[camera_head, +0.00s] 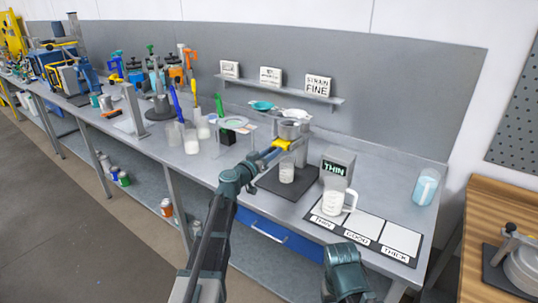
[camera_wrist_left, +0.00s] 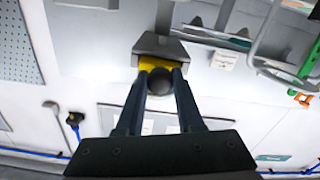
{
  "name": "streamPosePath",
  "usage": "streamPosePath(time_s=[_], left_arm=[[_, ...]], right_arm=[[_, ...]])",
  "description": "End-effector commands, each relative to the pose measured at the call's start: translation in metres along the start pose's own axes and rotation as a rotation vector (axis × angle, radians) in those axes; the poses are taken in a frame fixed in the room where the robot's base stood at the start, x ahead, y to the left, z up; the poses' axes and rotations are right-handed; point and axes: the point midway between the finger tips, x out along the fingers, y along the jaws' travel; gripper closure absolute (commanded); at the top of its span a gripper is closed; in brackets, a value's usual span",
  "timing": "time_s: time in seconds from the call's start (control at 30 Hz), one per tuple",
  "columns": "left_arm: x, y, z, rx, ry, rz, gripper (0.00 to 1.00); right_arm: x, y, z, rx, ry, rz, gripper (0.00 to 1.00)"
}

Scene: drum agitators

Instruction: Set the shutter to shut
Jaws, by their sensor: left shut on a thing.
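The shutter's yellow part (camera_head: 282,144) shows at the grey cup stand (camera_head: 303,134), just below the metal cup (camera_head: 289,129). In the left wrist view the yellow part (camera_wrist_left: 158,63) meets a grey block, and a dark round knob (camera_wrist_left: 160,82) sits at its near end. My left gripper (camera_head: 270,152) reaches in to the yellow part; its fingers (camera_wrist_left: 158,90) are closed on the knob from both sides. A clear beaker (camera_head: 287,171) with pale contents stands below the cup on a dark mat. I cannot tell the shutter's exact setting.
Containers with coloured-handled tools (camera_head: 191,141) stand to the left. A shelf with signs (camera_head: 285,91) hangs behind.

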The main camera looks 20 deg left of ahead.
Motion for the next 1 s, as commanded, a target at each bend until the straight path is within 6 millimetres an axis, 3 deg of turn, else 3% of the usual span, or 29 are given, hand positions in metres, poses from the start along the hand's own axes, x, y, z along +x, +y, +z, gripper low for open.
streamPosePath(time_s=[0.07,0.1,0.23,0.63,1.0], left_arm=[[0.003,-0.001,-0.002,-0.004,0.003,-0.001,1.00],[0.003,-0.001,-0.002,-0.004,0.003,-0.002,0.57],[0.003,-0.001,-0.001,-0.004,0.002,-0.001,0.34],[-0.009,0.000,-0.001,-0.003,0.002,-0.002,0.34],[-0.086,0.001,0.000,-0.003,0.003,-0.004,0.34]], right_arm=[[-0.001,0.000,0.000,0.000,0.000,0.000,0.34],[-0.001,0.000,0.000,0.000,0.000,0.000,0.34],[-0.001,0.000,0.000,0.000,0.000,0.000,0.34],[0.000,0.000,0.000,0.000,0.000,0.000,0.34],[0.000,0.000,0.000,0.000,0.000,0.000,0.34]])
